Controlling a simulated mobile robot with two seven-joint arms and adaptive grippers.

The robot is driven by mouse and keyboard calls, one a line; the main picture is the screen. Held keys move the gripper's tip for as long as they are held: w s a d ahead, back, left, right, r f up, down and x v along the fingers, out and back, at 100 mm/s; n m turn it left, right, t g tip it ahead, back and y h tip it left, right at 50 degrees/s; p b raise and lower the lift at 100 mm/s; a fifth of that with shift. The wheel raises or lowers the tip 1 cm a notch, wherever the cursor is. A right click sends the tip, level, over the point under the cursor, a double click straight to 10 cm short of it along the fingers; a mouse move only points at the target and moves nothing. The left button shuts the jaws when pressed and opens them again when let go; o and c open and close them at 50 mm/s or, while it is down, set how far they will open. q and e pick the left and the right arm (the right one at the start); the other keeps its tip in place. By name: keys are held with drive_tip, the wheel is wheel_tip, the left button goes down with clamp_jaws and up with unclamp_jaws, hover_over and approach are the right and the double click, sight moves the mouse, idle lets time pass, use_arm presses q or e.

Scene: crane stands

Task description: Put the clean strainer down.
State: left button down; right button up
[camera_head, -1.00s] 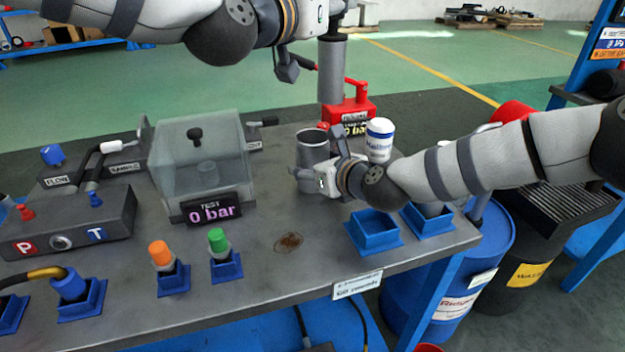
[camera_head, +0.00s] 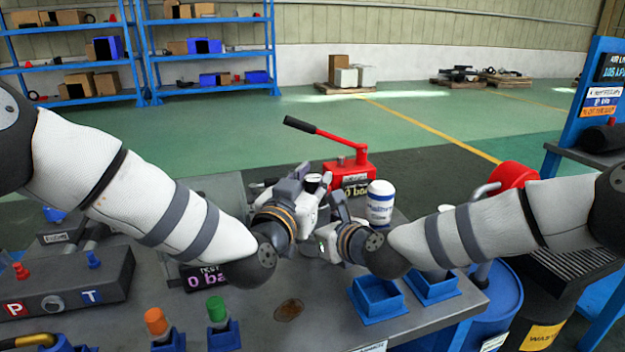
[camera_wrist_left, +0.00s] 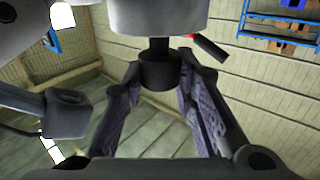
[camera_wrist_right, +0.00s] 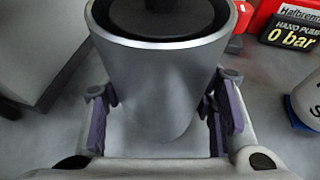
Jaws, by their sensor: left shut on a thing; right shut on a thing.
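My left gripper (camera_head: 314,186) is shut on the dark knob (camera_wrist_left: 160,72) at the top of the clean strainer, between its finger pads in the left wrist view. In the right wrist view, the strainer's black top (camera_wrist_right: 165,18) lies within the rim of a metal cup (camera_wrist_right: 155,85). The strainer's lower body is hidden; how deep it sits cannot be told. My right gripper (camera_wrist_right: 162,118) is shut on the cup from its side. In the head view, the two grippers nearly hide cup and strainer.
A red hand pump (camera_head: 350,172) with a long handle stands behind the grippers. A white can (camera_head: 380,203) is close on the right. Blue square holders (camera_head: 378,300) are at the front right. Orange (camera_head: 156,322) and green-capped parts (camera_head: 217,310) stand front left.

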use_arm(q)
drive_tip(key=c, duration=1.6)
unclamp_jaws()
drive_tip(key=shift+r, duration=0.1)
drive_tip(key=v, duration=1.2)
